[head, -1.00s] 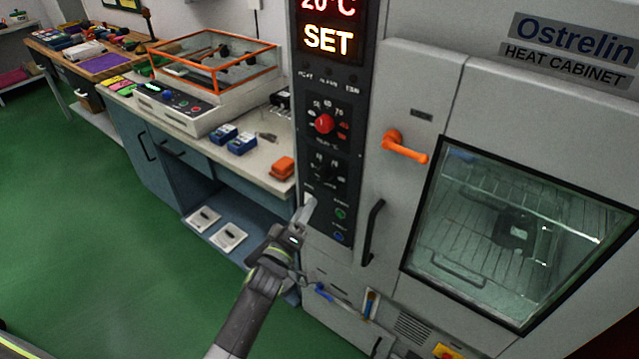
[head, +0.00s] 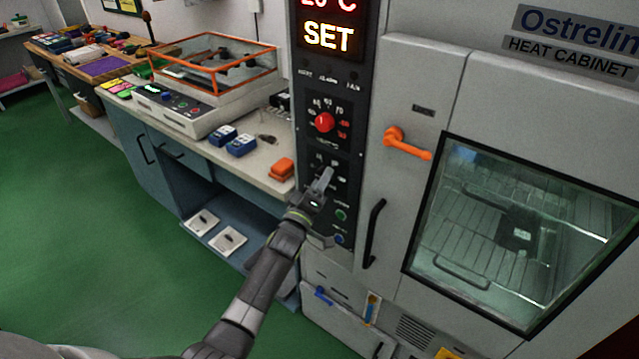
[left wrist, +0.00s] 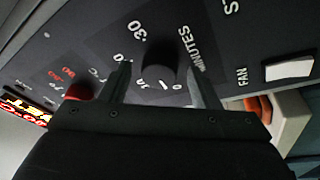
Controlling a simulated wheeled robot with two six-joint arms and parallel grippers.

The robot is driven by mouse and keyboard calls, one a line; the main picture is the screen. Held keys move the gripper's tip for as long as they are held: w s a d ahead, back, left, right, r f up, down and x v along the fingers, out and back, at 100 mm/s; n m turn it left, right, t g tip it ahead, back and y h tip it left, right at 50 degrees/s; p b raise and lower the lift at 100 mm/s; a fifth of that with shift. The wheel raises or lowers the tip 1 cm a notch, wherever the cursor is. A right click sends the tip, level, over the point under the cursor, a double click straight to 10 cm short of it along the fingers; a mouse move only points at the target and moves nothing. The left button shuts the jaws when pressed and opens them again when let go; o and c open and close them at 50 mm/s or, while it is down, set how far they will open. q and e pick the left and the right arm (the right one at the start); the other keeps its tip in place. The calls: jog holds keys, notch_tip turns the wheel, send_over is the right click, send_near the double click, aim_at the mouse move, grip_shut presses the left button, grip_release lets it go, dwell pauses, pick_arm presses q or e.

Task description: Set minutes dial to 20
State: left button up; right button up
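The minutes dial (left wrist: 161,62) is a black round knob on the dark control panel (left wrist: 225,60), with "MINUTES" and numbers such as 30 and 0 printed around it. My left gripper (left wrist: 160,85) is open, with one finger on each side of the dial in the left wrist view; I cannot tell whether they touch it. In the head view the left gripper (head: 322,180) covers most of the dial. The dial's exact setting is hard to read. My right gripper is not in view.
The red temperature dial (head: 324,122) sits just above, under the display (head: 328,37) reading "SET". The cabinet's orange handle (head: 406,144) is to the right. A counter (head: 262,177) with small boxes is to the left.

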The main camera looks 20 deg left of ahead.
pick_arm(q)
jog(key=c, duration=0.9)
jog(key=shift+o, duration=0.2)
jog(key=shift+m, duration=0.5)
jog(key=m+g+h+p, duration=0.1)
jog(key=m+h, duration=0.1)
jog(key=m, duration=0.7)
jog(key=a+m+g+h+p, duration=0.1)
jog(key=m+g+h+p, duration=0.1)
jog(key=m, duration=0.8)
jog(key=m+g+h+p, duration=0.1)
jog(key=m+h, duration=0.3)
jog(key=m, duration=0.5)
jog(key=shift+w+a+r+m+g, duration=0.1)
jog(key=shift+w+a+m+g, duration=0.15)
jog(key=shift+g, duration=0.25)
jog(key=shift+d+m, duration=0.1)
jog(key=shift+m, duration=0.15)
jog(key=o, duration=1)
